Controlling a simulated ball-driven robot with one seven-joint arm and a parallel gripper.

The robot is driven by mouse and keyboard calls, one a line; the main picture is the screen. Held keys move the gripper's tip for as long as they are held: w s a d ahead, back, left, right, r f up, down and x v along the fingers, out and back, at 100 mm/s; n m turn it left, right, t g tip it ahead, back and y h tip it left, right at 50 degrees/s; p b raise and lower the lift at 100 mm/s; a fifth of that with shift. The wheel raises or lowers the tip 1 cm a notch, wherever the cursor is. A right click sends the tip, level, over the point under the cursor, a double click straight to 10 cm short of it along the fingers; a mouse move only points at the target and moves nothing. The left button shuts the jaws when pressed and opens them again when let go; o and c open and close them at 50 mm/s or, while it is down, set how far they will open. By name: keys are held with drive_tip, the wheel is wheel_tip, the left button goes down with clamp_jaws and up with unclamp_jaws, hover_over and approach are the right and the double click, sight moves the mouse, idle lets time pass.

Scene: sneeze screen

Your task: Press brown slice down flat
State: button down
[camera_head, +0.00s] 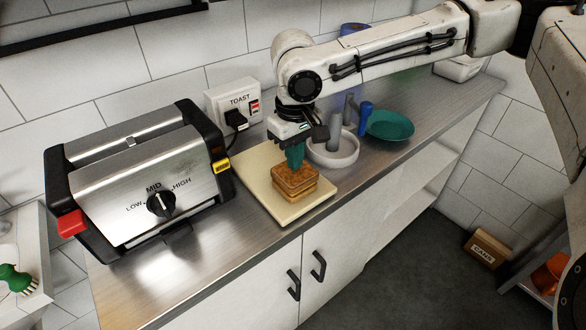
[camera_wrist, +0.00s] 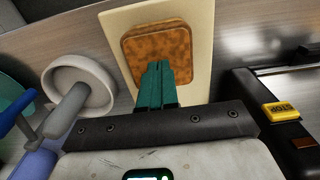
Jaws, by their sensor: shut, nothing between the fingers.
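A brown slice (camera_head: 294,177) lies on top of a square stack on the cream board (camera_head: 308,211). In the wrist view the slice (camera_wrist: 158,45) shows its browned, mottled top, with the cream board (camera_wrist: 203,55) around it. My gripper (camera_head: 295,163), with green fingers, is shut and empty, pointing down at the slice's back part. In the wrist view the shut fingertips (camera_wrist: 156,68) overlap the slice's near edge. I cannot tell whether they touch it. The slice looks about level; the lower layers of the stack are partly hidden.
A steel toaster (camera_head: 150,180) stands left of the board. A white bowl with a grey pestle-like rod (camera_head: 345,162) stands close behind on the right. A teal plate (camera_head: 390,126) and blue-handled item (camera_head: 366,115) lie farther right. The counter's front edge is close to the board.

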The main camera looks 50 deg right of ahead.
drive_tip(key=shift+r+p, duration=2.35)
drive_tip(key=shift+r, duration=0.1)
